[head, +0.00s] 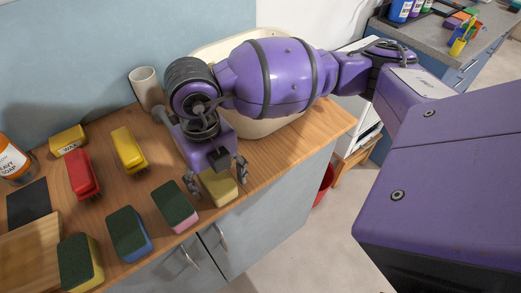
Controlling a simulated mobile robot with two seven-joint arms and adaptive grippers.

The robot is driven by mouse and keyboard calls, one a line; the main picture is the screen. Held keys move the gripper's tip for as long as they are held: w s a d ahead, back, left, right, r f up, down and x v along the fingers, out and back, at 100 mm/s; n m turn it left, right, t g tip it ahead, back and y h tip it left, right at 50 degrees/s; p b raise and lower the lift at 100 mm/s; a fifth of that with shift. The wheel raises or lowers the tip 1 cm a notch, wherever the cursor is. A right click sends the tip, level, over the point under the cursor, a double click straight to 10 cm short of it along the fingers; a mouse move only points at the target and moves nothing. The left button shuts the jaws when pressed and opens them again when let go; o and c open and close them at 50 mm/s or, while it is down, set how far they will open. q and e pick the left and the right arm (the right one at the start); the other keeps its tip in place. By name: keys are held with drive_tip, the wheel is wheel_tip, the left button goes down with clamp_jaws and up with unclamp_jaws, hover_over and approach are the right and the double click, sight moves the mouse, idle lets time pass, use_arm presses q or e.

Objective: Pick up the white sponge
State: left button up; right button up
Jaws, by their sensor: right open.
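A pale, cream-yellow block (219,188), which looks like the light sponge, lies on the wooden counter near its front edge. No other plain white sponge shows. My right gripper (216,178) points down over this block, open, with one finger to its left and one to its right. The palm hides the block's back part, and I cannot tell whether the fingers touch it. My left gripper is not in view.
Green-topped sponges stand left of the gripper: pink (176,206), blue (129,234) and yellow (81,262). Red (83,174) and yellow (128,150) brushes lie behind. A beige cup (146,88) and a cream basin (205,54) stand near the wall. The counter's right end is clear.

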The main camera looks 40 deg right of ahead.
drive_tip(key=shift+s+f, duration=0.1)
drive_tip(key=shift+c, duration=0.2)
drive_tip(key=c, duration=0.8)
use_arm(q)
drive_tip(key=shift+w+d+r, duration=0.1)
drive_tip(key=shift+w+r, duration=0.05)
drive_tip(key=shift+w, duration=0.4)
use_arm(e)
drive_tip(key=shift+c, duration=0.2)
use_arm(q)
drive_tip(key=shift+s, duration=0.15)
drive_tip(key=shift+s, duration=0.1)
use_arm(e)
drive_tip(key=shift+r, duration=0.2)
